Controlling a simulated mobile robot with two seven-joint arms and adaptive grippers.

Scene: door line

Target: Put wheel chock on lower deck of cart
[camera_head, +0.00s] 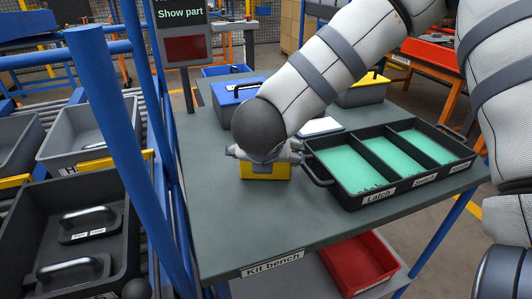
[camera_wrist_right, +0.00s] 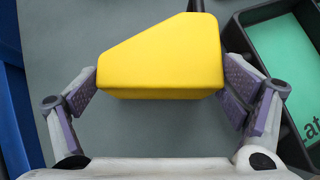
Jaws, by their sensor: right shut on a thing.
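The yellow wheel chock (camera_head: 266,172) is at the middle of the grey kit bench top (camera_head: 225,225), mostly covered from above by my right wrist in the head view. In the right wrist view the chock (camera_wrist_right: 165,60) is a wedge with one sloped side. My right gripper (camera_head: 265,158) points down at it, with its purple-padded fingers (camera_wrist_right: 160,85) against both ends. I cannot tell whether the chock rests on the bench or hangs just above it. A lower deck (camera_head: 300,286) shows under the bench top. My left gripper is out of view.
A black three-compartment tray (camera_head: 345,196) stands just right of the chock. A blue case (camera_head: 228,108) and a yellow-lidded box (camera_head: 365,92) are behind. A red bin (camera_head: 355,262) takes up part of the lower deck. Blue posts and a roller rack with bins (camera_head: 85,130) stand left.

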